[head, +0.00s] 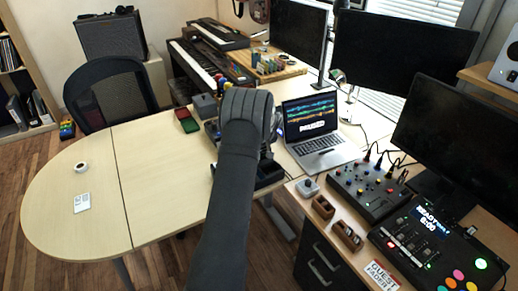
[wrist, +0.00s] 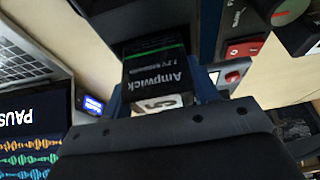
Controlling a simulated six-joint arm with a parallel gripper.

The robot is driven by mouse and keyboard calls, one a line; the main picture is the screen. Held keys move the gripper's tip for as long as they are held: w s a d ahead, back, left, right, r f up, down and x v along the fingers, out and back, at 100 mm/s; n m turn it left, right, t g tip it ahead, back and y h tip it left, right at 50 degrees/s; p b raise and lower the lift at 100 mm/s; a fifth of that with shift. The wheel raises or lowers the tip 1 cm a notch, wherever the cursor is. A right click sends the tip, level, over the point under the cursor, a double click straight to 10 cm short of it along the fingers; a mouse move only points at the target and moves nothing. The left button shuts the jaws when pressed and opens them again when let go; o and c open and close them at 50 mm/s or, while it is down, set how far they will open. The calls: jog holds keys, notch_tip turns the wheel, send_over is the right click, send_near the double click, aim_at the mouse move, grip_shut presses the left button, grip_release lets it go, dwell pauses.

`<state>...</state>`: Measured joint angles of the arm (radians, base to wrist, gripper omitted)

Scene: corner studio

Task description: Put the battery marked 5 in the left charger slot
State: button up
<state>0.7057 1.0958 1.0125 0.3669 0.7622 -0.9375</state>
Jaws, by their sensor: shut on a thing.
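The battery marked 5 (wrist: 156,72) is a black block with a green line, "Ampwick" lettering and a white label bearing a 5. In the wrist view it sits between the blue-edged jaws of my gripper (wrist: 163,88), which is shut on it. In the head view my dark arm hides the gripper and battery. A black box (head: 270,174), perhaps the charger, shows partly beside my arm at the table edge. The charger's slots cannot be made out, and I cannot tell whether the battery touches anything below.
The laptop (head: 320,124) stands close right of my arm; it also shows in the wrist view (wrist: 30,125). Red and green trays (head: 187,120) lie left of the arm. A mixer (head: 368,187) stands at right. The left table (head: 130,185) is mostly clear, with a small cup (head: 81,167).

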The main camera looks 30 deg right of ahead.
jog(key=shift+f, duration=0.45)
jog(key=shift+r, duration=0.25)
jog(key=shift+r, duration=0.6)
dwell(0.5)
jog(key=shift+f, duration=0.75)
jog(key=o, duration=0.8)
jog(key=shift+o, duration=0.5)
jog(key=shift+s+a+f, duration=0.1)
jog(key=shift+f, duration=0.1)
jog(key=shift+r, duration=0.1)
jog(key=v, duration=1.1)
